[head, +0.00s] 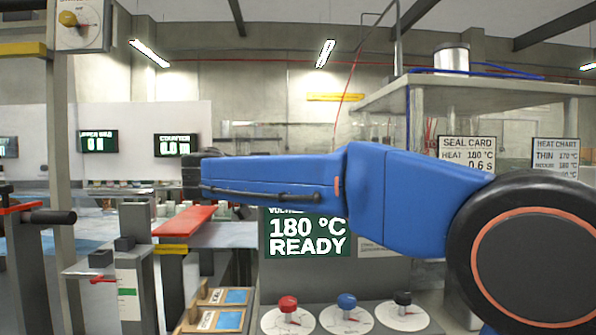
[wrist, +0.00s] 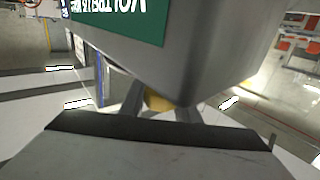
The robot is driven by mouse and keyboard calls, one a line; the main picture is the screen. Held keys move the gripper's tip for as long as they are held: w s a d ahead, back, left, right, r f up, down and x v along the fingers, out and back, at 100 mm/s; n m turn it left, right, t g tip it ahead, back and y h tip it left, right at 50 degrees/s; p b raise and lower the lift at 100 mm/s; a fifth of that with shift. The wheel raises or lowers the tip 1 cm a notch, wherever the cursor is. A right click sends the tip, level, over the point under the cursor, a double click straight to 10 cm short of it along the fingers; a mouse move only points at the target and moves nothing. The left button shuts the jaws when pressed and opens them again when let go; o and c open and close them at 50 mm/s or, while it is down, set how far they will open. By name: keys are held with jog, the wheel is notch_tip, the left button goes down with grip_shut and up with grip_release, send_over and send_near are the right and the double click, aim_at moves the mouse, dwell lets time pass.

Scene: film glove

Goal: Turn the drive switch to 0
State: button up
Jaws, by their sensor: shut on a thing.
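In the wrist view, my gripper (wrist: 160,106) has its two grey fingers on either side of a yellow piece (wrist: 157,101). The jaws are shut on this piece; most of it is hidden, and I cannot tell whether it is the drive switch. In the head view, my blue arm reaches left and my fingertips do not show. Red (head: 288,304), blue (head: 346,301) and black (head: 403,298) knobs stand on white dials at the bottom. A yellow knob with a red part (head: 68,19) is on a dial at the upper left. No label naming the drive switch is readable.
A green display reading 180 °C READY (head: 308,237) is behind the knobs. A red-topped bar (head: 186,222) and a grey post (head: 128,262) stand left. Wooden trays (head: 220,297) lie at the bottom. In the wrist view, a grey housing (wrist: 215,55) is close beyond the fingers.

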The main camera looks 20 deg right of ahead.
jog(key=n+t+y, duration=0.2)
jog(key=t, duration=0.1)
jog(key=n+t+y, duration=0.1)
jog(key=shift+w+a+r, duration=0.1)
jog(key=shift+w+a, duration=0.2)
jog(key=shift+w, duration=0.1)
jog(key=n+t+y, duration=0.3)
jog(key=shift+w+a, duration=0.35)
jog(key=n+t+y, duration=0.1)
jog(key=n+y, duration=0.1)
jog(key=y, duration=0.1)
jog(key=a+n+t+y, duration=0.1)
jog(key=n+y, duration=0.1)
jog(key=y, duration=0.1)
jog(key=a+n+t+y, duration=0.1)
jog(key=n+y, duration=0.1)
jog(key=y, duration=0.1)
jog(key=shift+w, duration=0.4)
jog(key=n+y, duration=0.2)
jog(key=y, duration=0.1)
jog(key=shift+a, duration=0.3)
jog(key=shift+s+a+n+g+y, duration=0.1)
jog(key=shift+a+n+g+y, duration=0.25)
jog(key=shift+n+y, duration=0.7)
jog(key=shift+a+n+g+y, duration=0.3)
jog(key=shift+n+y, duration=0.25)
jog(key=shift+y, duration=0.9)
jog(key=shift+a+y, duration=0.15)
jog(key=shift+y, duration=0.15)
